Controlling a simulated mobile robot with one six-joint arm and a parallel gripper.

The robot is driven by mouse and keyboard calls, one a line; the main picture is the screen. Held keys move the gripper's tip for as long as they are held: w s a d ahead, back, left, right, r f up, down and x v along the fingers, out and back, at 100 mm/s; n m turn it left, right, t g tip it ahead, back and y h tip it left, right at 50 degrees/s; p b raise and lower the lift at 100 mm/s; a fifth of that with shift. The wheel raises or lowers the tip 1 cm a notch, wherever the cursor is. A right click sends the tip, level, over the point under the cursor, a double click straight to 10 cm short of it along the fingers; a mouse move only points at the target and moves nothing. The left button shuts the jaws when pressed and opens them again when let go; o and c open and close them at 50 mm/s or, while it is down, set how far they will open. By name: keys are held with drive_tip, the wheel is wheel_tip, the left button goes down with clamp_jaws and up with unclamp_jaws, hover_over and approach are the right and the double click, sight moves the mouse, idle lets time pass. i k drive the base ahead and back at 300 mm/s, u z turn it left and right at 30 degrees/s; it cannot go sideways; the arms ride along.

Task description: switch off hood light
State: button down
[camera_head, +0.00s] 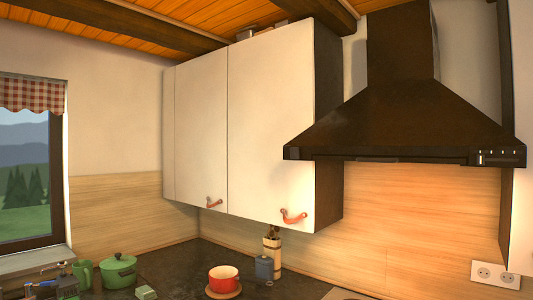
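The dark brown range hood (390,125) hangs on the wall at the right, with its chimney rising to the ceiling. A small control panel (497,157) with several small light-coloured knobs or buttons sits at the right end of its front edge. The controls are too small to read their positions. The wooden backsplash (420,215) under the hood is lit warm and bright. The lamp itself is hidden under the hood. My gripper is not in view.
White wall cabinets (270,120) with red leather pulls (293,216) hang left of the hood. The dark counter (185,262) below holds a red pot (223,278), a green pot (118,271) and a utensil holder (272,247). A socket (496,274) is at lower right. The space before the hood looks clear.

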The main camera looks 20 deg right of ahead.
sight(294, 152)
drive_tip(key=z, duration=0.45)
drive_tip(key=i, duration=0.6)
drive_tip(key=z, duration=0.35)
drive_tip(key=k, duration=0.9)
drive_tip(key=z, duration=0.15)
drive_tip(key=i, duration=0.9)
drive_tip(key=u, duration=0.05)
